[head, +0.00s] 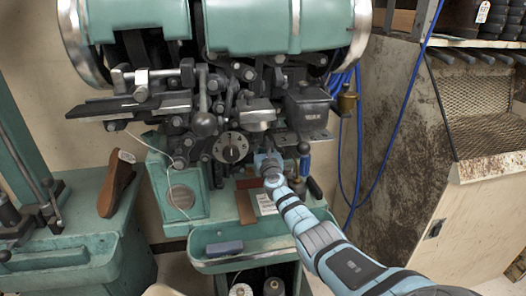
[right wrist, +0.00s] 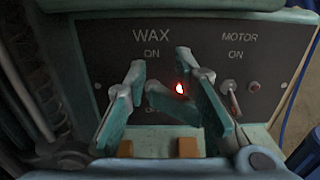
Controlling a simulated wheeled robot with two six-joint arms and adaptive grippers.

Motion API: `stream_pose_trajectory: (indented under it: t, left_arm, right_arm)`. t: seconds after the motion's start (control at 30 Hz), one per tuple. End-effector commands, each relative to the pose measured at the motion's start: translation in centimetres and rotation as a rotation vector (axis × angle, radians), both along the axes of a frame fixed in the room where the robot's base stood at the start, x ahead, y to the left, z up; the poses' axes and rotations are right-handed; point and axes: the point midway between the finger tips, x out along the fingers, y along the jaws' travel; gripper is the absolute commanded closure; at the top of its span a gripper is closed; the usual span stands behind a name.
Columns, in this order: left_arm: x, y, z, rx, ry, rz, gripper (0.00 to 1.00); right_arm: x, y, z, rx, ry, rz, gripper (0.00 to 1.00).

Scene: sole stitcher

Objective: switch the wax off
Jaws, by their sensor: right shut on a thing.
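The wax switch panel (right wrist: 100,60) fills the right wrist view, with the label WAX and ON above and a lower label mostly covered. A red wax lamp (right wrist: 181,88) glows there. My right gripper (right wrist: 160,88) is at the panel below the WAX label, its fingers around the spot left of the lamp. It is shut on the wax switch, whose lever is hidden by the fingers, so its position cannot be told. My left gripper is not in view.
The motor switch (right wrist: 229,88) and its unlit lamp (right wrist: 254,87) are right of my fingers. A blue-grey block (head: 225,248) lies in the front tray. Blue cables (head: 385,150) hang at right.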

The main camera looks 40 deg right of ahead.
Motion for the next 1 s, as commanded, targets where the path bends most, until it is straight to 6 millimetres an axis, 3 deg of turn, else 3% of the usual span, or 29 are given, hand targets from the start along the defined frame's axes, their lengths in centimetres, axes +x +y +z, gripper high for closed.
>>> stream_pose_trajectory:
  t: [0.03,0.27,0.6,1.0]
  left_arm:
    - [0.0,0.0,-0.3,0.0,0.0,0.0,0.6]
    - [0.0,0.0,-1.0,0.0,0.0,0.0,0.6]
    - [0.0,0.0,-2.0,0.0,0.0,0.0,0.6]
    - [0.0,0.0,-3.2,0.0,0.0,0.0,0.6]
  right_arm:
    - [0.3,0.7,-0.5,0.009,0.001,0.017,1.0]
    - [0.3,0.7,-1.3,0.01,0.001,0.016,1.0]
    - [-0.5,-0.5,-2.3,0.005,0.003,-0.003,1.0]
    - [-0.4,-0.4,-3.5,0.004,0.003,-0.003,1.0]
